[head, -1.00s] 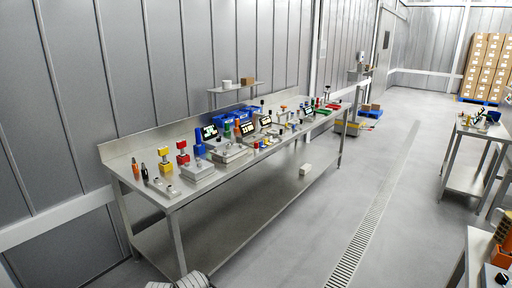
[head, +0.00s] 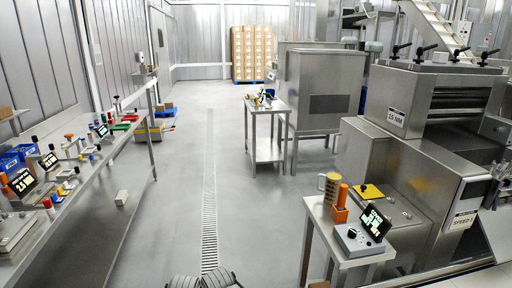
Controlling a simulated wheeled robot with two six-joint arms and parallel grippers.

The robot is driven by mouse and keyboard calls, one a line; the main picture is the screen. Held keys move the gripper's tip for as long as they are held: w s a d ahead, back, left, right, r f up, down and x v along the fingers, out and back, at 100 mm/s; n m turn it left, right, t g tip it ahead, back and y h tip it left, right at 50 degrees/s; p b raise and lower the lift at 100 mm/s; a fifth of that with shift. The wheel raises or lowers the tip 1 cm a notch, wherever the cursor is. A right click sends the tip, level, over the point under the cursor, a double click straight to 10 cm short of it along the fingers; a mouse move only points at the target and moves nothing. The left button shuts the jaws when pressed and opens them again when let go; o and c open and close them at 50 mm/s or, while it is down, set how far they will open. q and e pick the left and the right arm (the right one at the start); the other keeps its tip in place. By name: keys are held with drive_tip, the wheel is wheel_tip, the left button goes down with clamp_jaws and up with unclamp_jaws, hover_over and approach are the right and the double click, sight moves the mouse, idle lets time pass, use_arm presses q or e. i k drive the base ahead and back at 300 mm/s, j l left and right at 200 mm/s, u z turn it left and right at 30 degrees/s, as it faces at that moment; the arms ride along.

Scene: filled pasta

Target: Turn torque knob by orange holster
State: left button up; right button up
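An orange holster (head: 340,205) stands on a small steel table (head: 318,214) at the lower right of the head view. Just in front of it is a grey and blue box with a black knob (head: 352,233) on top, near the holster's base. A tilted dark display (head: 374,223) with lit text too small to read stands at the box's right side. More orange items (head: 5,187) show by a display on the left bench; their shape is unclear.
A tan cylinder (head: 329,186) and yellow piece (head: 369,191) are near the holster. A large steel machine (head: 425,125) stands behind the small table. A long cluttered bench (head: 95,180) runs along the left. The floor (head: 245,215) between them is open, with a drain grating.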

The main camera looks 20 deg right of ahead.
sight(352, 233)
drive_tip(key=i+z, duration=0.2)
drive_tip(key=z, duration=0.2)
drive_tip(key=i+z, duration=0.25)
drive_tip(key=z, duration=0.2)
drive_tip(key=i+z, duration=0.2)
drive_tip(key=z, duration=0.2)
drive_tip(key=i+j+z, duration=0.15)
drive_tip(key=z, duration=0.3)
drive_tip(key=i+j, duration=0.05)
